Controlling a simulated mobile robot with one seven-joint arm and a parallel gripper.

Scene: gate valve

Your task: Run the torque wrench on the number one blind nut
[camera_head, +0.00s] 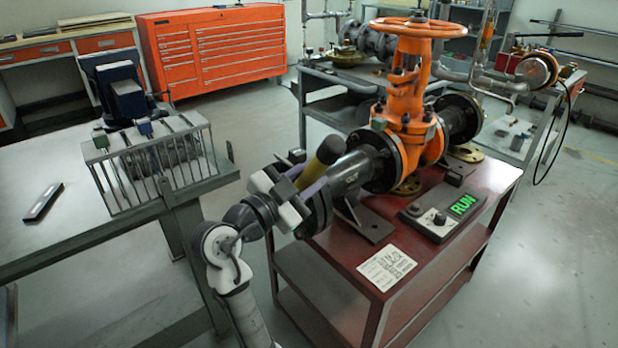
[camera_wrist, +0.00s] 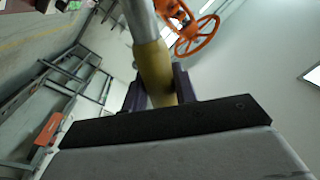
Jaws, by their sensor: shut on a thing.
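My gripper (camera_head: 312,182) is shut on the yellow grip of a tool, which I take to be the torque wrench (camera_head: 330,150), beside the valve's outlet pipe. In the wrist view the yellow grip (camera_wrist: 153,70) sits between the two dark fingers (camera_wrist: 160,92), and a grey shaft runs up from it. The orange gate valve (camera_head: 405,90) stands on the red cart. The blind flange (camera_head: 313,212) at the near end of the pipe marked OUT is partly behind my gripper. The number one nut and the wrench's working end cannot be made out.
The red cart (camera_head: 455,225) carries a control box (camera_head: 443,213) with a green RUN display and a paper card (camera_head: 387,267). Open floor lies at the right.

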